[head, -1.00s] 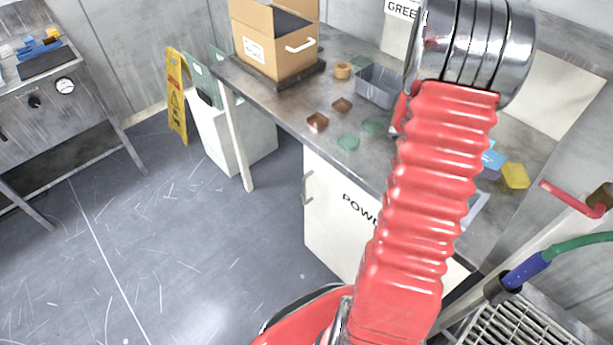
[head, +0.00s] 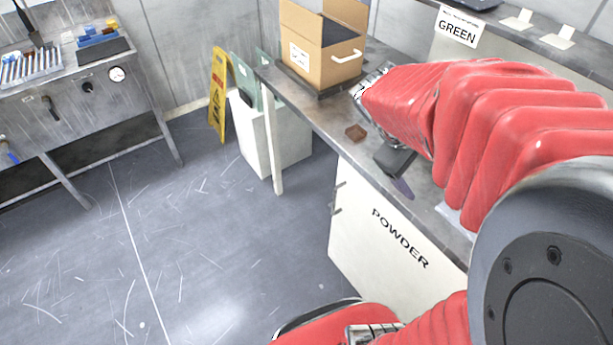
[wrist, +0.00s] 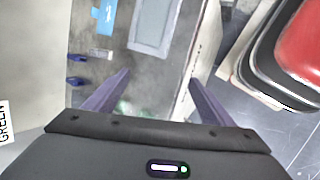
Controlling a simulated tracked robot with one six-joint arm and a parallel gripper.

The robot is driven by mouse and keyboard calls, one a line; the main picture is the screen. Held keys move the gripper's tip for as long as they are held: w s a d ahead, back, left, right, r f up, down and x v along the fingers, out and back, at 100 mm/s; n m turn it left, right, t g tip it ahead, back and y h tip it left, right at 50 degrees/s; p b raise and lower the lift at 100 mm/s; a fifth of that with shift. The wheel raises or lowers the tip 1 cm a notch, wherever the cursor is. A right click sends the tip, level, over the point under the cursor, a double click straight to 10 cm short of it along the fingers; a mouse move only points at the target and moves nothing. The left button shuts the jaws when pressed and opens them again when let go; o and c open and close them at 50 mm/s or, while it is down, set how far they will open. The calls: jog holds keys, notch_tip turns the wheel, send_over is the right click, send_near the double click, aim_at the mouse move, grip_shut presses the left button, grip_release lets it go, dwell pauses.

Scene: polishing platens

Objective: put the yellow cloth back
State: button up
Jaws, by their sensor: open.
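The yellow cloth is in neither view now; in the head view my arm covers the part of the bench where it lay. My gripper (wrist: 159,77) is open, its two purple fingers apart over the grey bench with nothing held between them. In the head view the gripper (head: 402,187) shows only partly, low over the bench's front edge beneath my red arm. A pale green patch (wrist: 125,105), perhaps a green cloth, shows between the fingers near the gripper body.
The wrist view shows a pale grey panel (wrist: 153,25) and a blue item (wrist: 105,18). The POWDER cabinet (head: 380,235) stands below. A yellow floor sign (head: 217,95) stands left; floor there is open.

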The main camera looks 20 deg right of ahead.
jog(key=a+r+m+t+y, duration=0.1)
jog(key=a+r+t+y, duration=0.1)
jog(key=a, duration=1)
jog(key=a+r+m+t+y, duration=0.2)
jog(key=a+r+t+y, duration=0.1)
jog(key=a, duration=1)
jog(key=shift+s+a+t+y, duration=0.2)
jog(key=shift+s+t+y, duration=0.15)
jog(key=shift+t+y, duration=0.35)
